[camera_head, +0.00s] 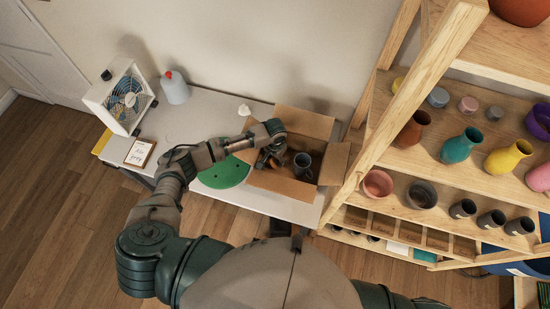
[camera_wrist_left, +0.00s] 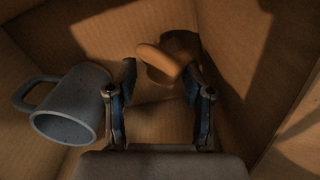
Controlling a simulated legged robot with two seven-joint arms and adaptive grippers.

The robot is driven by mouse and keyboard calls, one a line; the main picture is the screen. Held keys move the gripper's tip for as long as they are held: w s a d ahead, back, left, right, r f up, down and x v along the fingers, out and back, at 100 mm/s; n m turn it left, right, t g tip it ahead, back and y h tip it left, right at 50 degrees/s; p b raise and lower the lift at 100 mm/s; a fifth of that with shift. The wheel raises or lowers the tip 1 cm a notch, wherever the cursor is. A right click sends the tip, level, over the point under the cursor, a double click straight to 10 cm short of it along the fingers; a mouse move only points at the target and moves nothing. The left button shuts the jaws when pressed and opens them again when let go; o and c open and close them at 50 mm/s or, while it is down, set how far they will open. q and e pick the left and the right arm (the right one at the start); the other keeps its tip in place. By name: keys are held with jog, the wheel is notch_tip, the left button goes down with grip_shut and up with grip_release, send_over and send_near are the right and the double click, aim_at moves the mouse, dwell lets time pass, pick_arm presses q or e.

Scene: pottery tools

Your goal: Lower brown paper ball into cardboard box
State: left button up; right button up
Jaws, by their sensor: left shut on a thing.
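The open cardboard box (camera_head: 283,184) stands on the white table with its flaps spread. My left gripper (camera_head: 266,163) reaches down into the left part of the box. In the left wrist view, my left gripper (camera_wrist_left: 160,88) has its fingers apart around a rounded brown thing (camera_wrist_left: 158,63), which I take to be the brown paper ball. It is held near the fingertips, inside the cardboard walls (camera_wrist_left: 240,50). Part of it is in shadow, and its gap to the box floor is unclear. In the head view the arm hides it. My right gripper is out of view.
A grey mug (camera_head: 302,164) is in the box, lying on its side left of the fingers in the left wrist view (camera_wrist_left: 70,105). A green perforated disc (camera_head: 225,173) lies left of the box. A wooden shelf (camera_head: 372,150) of pots stands close on the right.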

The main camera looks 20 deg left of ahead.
pick_arm(q)
jog(key=shift+f, duration=0.45)
dwell(0.3)
jog(key=o, duration=0.8)
notch_tip(320, 180, up, 12)
jog(key=shift+w, duration=0.15)
